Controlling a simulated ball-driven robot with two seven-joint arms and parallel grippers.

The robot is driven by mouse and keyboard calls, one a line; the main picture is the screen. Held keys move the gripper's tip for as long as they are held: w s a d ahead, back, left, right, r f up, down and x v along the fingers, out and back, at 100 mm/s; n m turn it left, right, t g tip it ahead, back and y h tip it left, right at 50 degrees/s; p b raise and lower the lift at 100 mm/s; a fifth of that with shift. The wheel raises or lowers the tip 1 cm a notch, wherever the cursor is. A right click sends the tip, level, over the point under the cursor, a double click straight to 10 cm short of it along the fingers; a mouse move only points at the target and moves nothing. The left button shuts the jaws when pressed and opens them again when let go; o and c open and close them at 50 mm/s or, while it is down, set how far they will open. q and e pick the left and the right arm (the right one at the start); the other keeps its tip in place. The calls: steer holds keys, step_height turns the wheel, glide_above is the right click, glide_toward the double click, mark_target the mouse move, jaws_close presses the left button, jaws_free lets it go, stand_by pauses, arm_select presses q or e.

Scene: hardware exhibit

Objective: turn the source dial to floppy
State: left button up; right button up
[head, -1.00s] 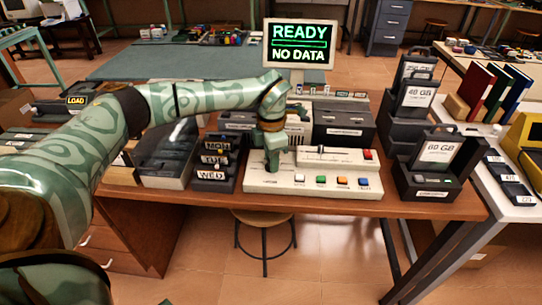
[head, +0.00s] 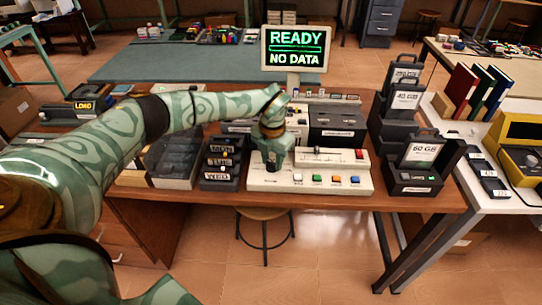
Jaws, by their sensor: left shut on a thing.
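The white control panel (head: 311,185) sits at the front of the wooden desk, with a row of coloured buttons and a slider on its raised back part. My left gripper (head: 271,166) points down over the panel's left end. It is shut on the source dial, which its fingers and wrist hide, so the dial's setting cannot be read. The monitor (head: 296,48) behind reads READY and NO DATA. My right gripper is not in view.
A dark rack with MON, TUE and WED labels (head: 220,162) stands close left of the panel. Dark drive cases (head: 415,168) stand to its right. Dark and beige boxes (head: 340,124) stand behind it. A stool (head: 264,214) is under the desk edge.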

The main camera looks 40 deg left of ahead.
mark_target(272, 162)
arm_select(q)
steer(key=shift+w, duration=0.1)
stand_by(0.4)
steer(key=o, duration=1)
step_height(272, 162, up, 16)
steer(key=p, duration=0.4)
steer(key=shift+r, duration=0.2)
